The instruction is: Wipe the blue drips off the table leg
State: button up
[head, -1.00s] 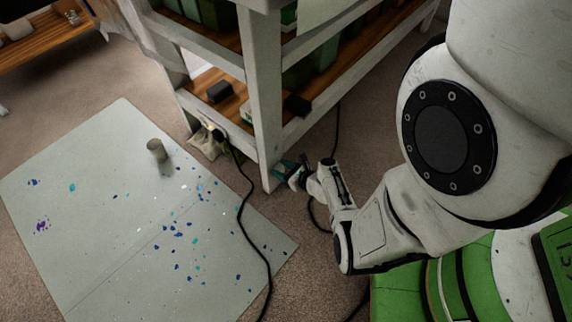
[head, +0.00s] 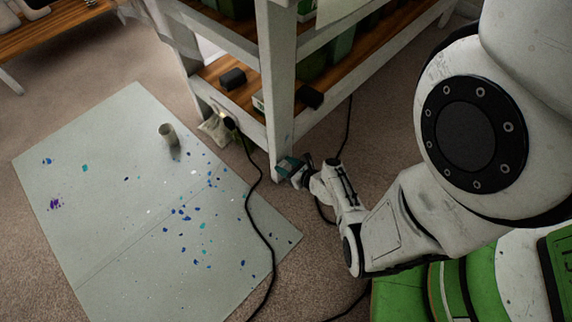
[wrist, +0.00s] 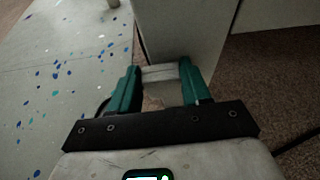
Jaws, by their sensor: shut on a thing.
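The table leg (head: 276,105) is a pale grey-white square post standing on the carpet. In the wrist view the leg (wrist: 182,35) fills the space just beyond the fingers. No blue drips can be made out on its visible faces. My gripper (head: 287,167) is low beside the foot of the leg. In the wrist view its teal fingers (wrist: 161,85) are shut on a small whitish pad (wrist: 160,73), which is against or very close to the leg; I cannot tell if they touch. The fingers hide part of the leg's lower end.
A grey mat (head: 120,190) with blue and teal spots lies at left, with a small cup (head: 168,134) on it. A black cable (head: 255,225) runs over its right part. A crumpled pale bag (head: 215,128) lies behind the leg. A lower wooden shelf (head: 318,86) holds dark boxes.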

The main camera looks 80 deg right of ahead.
jog(key=shift+s+a+p, duration=0.1)
jog(key=shift+s+a, duration=0.4)
jog(key=shift+s, duration=0.3)
jog(key=shift+s+a+p, duration=0.1)
jog(key=shift+s+a, duration=0.4)
jog(key=shift+s, duration=0.35)
jog(key=shift+s+a+p, duration=0.1)
jog(key=shift+s+a, duration=0.4)
jog(key=shift+s, duration=0.3)
jog(key=s, duration=0.1)
jog(key=s+a, duration=0.1)
jog(key=shift+s+a, duration=0.25)
jog(key=shift+s, duration=0.05)
jog(key=shift+a, duration=0.1)
